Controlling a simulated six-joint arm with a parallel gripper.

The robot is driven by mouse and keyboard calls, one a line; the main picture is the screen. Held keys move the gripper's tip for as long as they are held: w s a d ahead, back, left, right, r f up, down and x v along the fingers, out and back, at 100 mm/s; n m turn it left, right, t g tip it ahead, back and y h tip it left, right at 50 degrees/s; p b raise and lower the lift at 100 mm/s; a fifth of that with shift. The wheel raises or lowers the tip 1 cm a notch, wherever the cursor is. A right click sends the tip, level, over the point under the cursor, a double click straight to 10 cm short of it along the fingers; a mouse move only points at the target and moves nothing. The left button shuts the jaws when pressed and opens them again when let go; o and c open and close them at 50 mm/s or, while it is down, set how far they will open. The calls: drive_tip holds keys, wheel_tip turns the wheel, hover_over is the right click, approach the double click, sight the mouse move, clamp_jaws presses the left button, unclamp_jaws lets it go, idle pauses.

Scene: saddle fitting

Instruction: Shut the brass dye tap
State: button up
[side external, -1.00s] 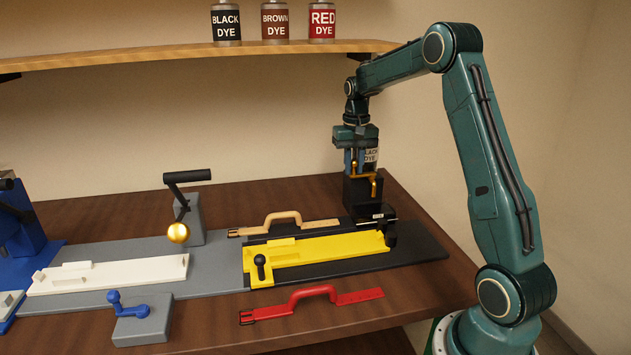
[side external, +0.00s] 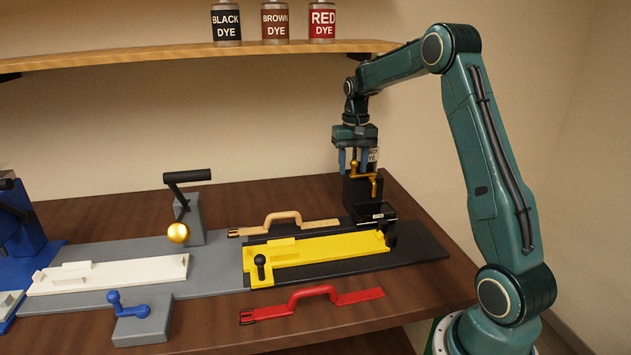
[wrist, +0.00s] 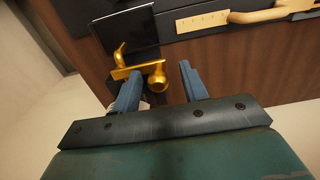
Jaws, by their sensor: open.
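The brass dye tap (side external: 366,180) stands on the front of a black stand at the back right, with its yellow-gold handle and spout showing. In the wrist view the brass tap (wrist: 140,70) has a bar with a round knob and a curved end. My gripper (side external: 354,172) points down at the tap, its two blue fingers spread apart. In the wrist view my gripper (wrist: 158,82) has its left finger close to or overlapping the brass bar; I cannot tell whether they touch.
A yellow fixture (side external: 315,249) with a tan strap (side external: 285,222) behind it lies left of the stand. A red strap (side external: 311,299) lies in front. The shelf (side external: 200,55) holds several dye bottles.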

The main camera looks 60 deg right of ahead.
drive_tip(key=shift+r, duration=0.15)
drive_tip(key=shift+r, duration=2.85)
drive_tip(key=shift+a+r, duration=0.1)
drive_tip(key=shift+a+r, duration=0.15)
drive_tip(key=shift+a, duration=0.15)
drive_tip(key=s+a+r+n+t, duration=0.15)
drive_tip(key=s+a+r, duration=0.25)
drive_tip(key=a, duration=0.5)
drive_tip(key=s+a+r+n+t, duration=0.1)
drive_tip(key=s+a+r+n, duration=0.25)
drive_tip(key=a, duration=0.45)
drive_tip(key=s+a+f+n+t, duration=0.3)
drive_tip(key=s+a, duration=0.8)
drive_tip(key=s, duration=0.4)
drive_tip(key=shift+s+a+f+n, duration=0.3)
drive_tip(key=shift+a+f+n, duration=0.1)
drive_tip(key=shift+f+n, duration=0.15)
